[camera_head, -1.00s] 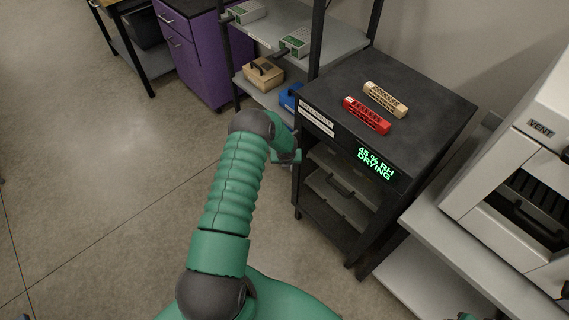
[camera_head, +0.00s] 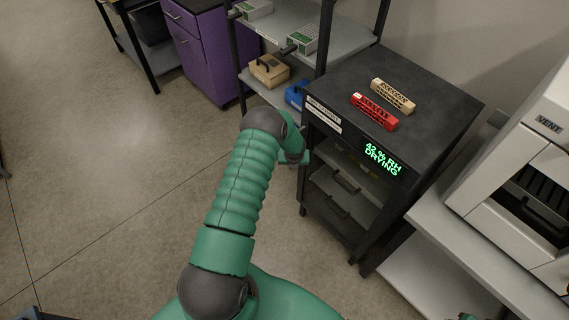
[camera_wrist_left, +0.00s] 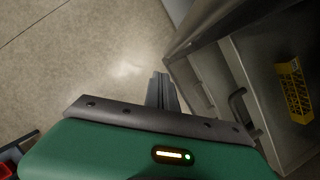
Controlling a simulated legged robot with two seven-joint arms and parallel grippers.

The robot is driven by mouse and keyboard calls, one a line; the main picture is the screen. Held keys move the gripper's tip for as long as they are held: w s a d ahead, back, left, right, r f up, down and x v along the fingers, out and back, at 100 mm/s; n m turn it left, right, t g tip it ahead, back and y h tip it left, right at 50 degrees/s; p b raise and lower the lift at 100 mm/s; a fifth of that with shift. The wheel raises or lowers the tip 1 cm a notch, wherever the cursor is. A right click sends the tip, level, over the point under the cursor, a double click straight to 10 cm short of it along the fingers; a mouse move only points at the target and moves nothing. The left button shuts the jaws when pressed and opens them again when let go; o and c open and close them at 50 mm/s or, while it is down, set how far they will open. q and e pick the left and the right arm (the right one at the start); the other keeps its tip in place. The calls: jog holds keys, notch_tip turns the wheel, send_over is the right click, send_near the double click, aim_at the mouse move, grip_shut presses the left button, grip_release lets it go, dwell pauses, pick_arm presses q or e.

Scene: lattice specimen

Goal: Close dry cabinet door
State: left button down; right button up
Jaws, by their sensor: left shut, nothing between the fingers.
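The dry cabinet (camera_head: 395,90) is a black box on legs with a green display reading 42 % RH DRYING. Below it, the front shows an upper compartment and panels with dark handles (camera_head: 346,181). My left gripper (camera_head: 303,158) is at the cabinet's left front edge, partly hidden by my wrist. In the left wrist view its fingers (camera_wrist_left: 161,92) are shut and empty, left of a panel with a dark handle (camera_wrist_left: 238,105). A yellow lattice specimen (camera_wrist_left: 294,91) shows inside the cabinet.
A red block (camera_head: 374,111) and a tan block (camera_head: 393,96) lie on the cabinet top. A shelf rack (camera_head: 340,55) with boxes stands behind left. A white oven marked VENT (camera_head: 520,180) sits on a bench at right.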

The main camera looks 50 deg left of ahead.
pick_arm(q)
jog(key=s+a+v, duration=0.1)
jog(key=s+v, duration=0.1)
jog(key=v, duration=0.9)
jog(key=s+d+r+n+h, duration=0.1)
jog(key=s+d+r+n, duration=0.1)
jog(key=d+r+n, duration=0.5)
jog(key=s+d+r+n, duration=0.3)
jog(key=d+r+n, duration=0.2)
jog(key=d+n, duration=0.3)
jog(key=s+d+r+n+h, duration=0.2)
jog(key=s+d+r+n, duration=0.3)
jog(key=s+d+n, duration=0.6)
jog(key=shift+d+r+n, duration=0.2)
jog(key=shift+d+n, duration=0.3)
jog(key=shift+d, duration=0.4)
pick_arm(e)
jog(key=shift+s+d+r, duration=0.3)
jog(key=shift+s+d, duration=0.1)
jog(key=shift+s, duration=0.25)
